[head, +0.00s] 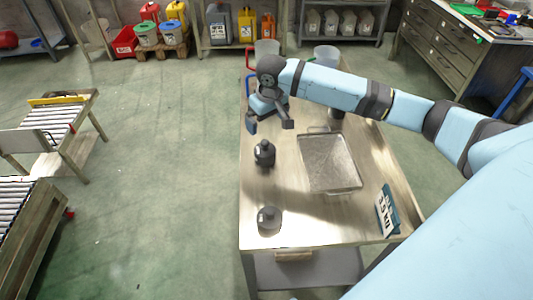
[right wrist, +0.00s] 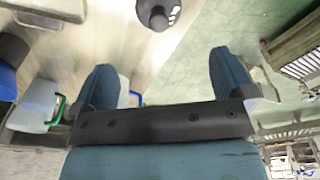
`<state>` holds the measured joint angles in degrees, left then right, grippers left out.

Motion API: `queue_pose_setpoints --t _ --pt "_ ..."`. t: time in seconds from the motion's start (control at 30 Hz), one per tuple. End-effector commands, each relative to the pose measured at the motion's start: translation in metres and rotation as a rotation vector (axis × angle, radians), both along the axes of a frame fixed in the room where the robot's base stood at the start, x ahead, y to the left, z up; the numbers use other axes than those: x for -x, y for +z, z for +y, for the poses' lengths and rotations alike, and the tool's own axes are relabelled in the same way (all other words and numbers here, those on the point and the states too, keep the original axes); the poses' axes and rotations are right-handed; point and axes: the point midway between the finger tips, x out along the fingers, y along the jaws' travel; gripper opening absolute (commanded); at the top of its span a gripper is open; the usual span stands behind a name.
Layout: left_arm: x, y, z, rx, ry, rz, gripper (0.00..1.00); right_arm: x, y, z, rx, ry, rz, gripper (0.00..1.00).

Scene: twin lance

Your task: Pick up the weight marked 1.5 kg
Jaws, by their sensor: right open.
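On the steel table (head: 295,228) stand a dark weight with a pale label (head: 264,153) and a greyer weight (head: 269,218) nearer the front. A dark object (head: 336,112) shows partly behind my right arm. The markings on the weights are too small to read. A card (head: 387,210) on the right edge shows large lettering that seems to end in ".5 KG". My right gripper (head: 269,124) is open and empty above the table's left side, beyond the dark weight. In the right wrist view, a dark rounded weight (right wrist: 158,12) shows at the top, beyond the open fingers (right wrist: 165,80). My left gripper is not in view.
A shallow metal tray (head: 328,186) lies mid-table, right of the dark weight. Pale containers (head: 326,54) stand at the far end; one with a green handle (right wrist: 36,106) shows in the right wrist view. Bare tabletop lies between the two weights. A roller bench (head: 58,118) stands left.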

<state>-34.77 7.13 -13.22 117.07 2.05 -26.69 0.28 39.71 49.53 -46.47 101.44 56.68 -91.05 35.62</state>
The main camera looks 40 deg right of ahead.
Motion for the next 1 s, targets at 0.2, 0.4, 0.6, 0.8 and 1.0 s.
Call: queue_pose_setpoints --t 0.2,0.4,0.6,0.8,1.0 --pt "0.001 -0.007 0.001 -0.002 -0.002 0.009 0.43 -0.004 -0.045 0.0 0.0 -0.001 0.003 1.0" --pt "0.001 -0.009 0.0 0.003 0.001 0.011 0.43 -0.008 -0.071 0.001 0.0 0.001 0.0 1.0" --pt "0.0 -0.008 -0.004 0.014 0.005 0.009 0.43 -0.009 -0.081 0.0 0.0 0.002 0.0 1.0" --pt "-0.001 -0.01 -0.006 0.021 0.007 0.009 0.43 -0.011 -0.11 -0.002 0.0 0.001 0.0 1.0" --pt "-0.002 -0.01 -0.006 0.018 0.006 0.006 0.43 -0.014 -0.127 -0.001 0.0 0.001 -0.002 1.0"
